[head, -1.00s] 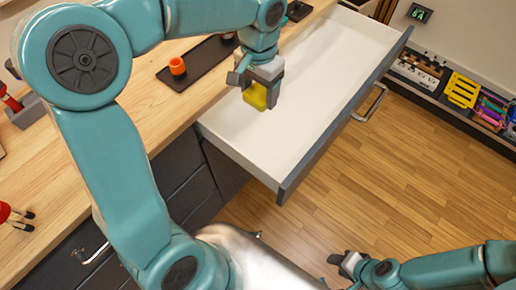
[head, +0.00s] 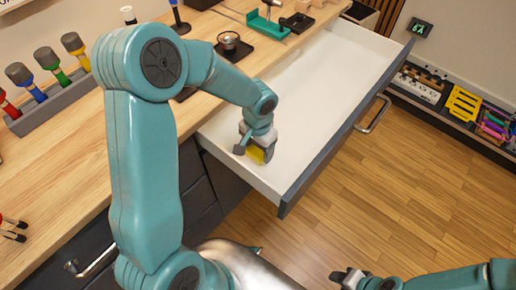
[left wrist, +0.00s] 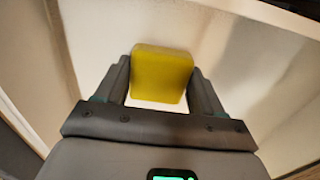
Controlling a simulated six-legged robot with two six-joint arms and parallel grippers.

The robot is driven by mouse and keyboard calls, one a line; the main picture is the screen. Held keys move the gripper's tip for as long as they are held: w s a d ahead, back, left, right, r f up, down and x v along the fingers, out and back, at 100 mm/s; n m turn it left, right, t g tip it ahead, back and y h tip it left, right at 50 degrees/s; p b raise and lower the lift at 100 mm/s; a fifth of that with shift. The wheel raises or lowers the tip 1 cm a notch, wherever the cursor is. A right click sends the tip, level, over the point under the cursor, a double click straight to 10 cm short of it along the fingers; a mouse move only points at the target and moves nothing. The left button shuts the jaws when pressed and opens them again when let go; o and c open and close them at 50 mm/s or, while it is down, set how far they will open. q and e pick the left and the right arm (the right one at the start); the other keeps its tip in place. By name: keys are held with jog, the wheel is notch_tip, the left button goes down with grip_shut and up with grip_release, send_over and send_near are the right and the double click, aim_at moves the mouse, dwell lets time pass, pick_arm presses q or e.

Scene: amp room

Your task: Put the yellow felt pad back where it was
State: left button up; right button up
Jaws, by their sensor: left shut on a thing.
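The yellow felt pad (head: 256,155) is a small yellow block. My left gripper (head: 255,152) is shut on it, inside the near end of the open drawer (head: 325,90). In the left wrist view the pad (left wrist: 162,72) sits between the two fingers (left wrist: 160,92), with the pale drawer floor behind it. I cannot tell whether the pad touches the drawer floor. The drawer is white inside with a dark front and is otherwise bare where I see it. My right gripper (head: 350,277) is at the bottom of the head view, over the floor, holding nothing that I can see.
The wooden counter (head: 70,170) holds a rack of coloured-handled tools (head: 50,95), a dark tray (head: 235,48) and a teal stand (head: 267,25). A metal drawer handle (head: 372,115) juts out at right. A shelf with a yellow rack (head: 463,103) stands beyond clear floor.

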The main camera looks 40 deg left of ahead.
pick_arm(q)
jog(key=shift+w+f, duration=0.1)
jog(key=shift+f, duration=0.15)
jog(key=shift+f, duration=0.15)
jog(key=o, duration=1)
